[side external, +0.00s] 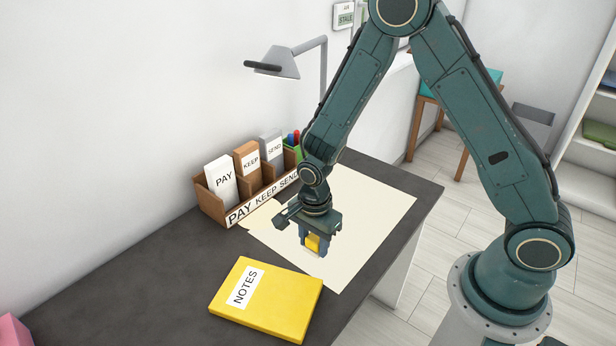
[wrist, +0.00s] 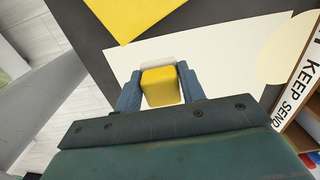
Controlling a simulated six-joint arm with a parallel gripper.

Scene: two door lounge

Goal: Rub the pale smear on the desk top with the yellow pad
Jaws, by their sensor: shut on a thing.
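My gripper (side external: 311,250) is shut on the yellow pad (side external: 313,242), pointing down over the large cream sheet (side external: 371,212) on the dark desk top (side external: 170,270). In the wrist view the pad (wrist: 161,86) sits between both fingers, with a thin pale strip showing at its far edge. I cannot tell whether the pad touches the sheet. A rounded pale cream patch (side external: 262,213) lies by the letter rack, left of my gripper; it also shows at the right of the wrist view (wrist: 285,52). It may be the smear, but I cannot be sure.
A yellow NOTES book (side external: 280,306) lies at the front of the desk. The wooden letter rack (side external: 211,204) with PAY, KEEP and SEND slots stands against the wall. A grey lamp (side external: 276,62) stands behind. Bare desk lies left of the book.

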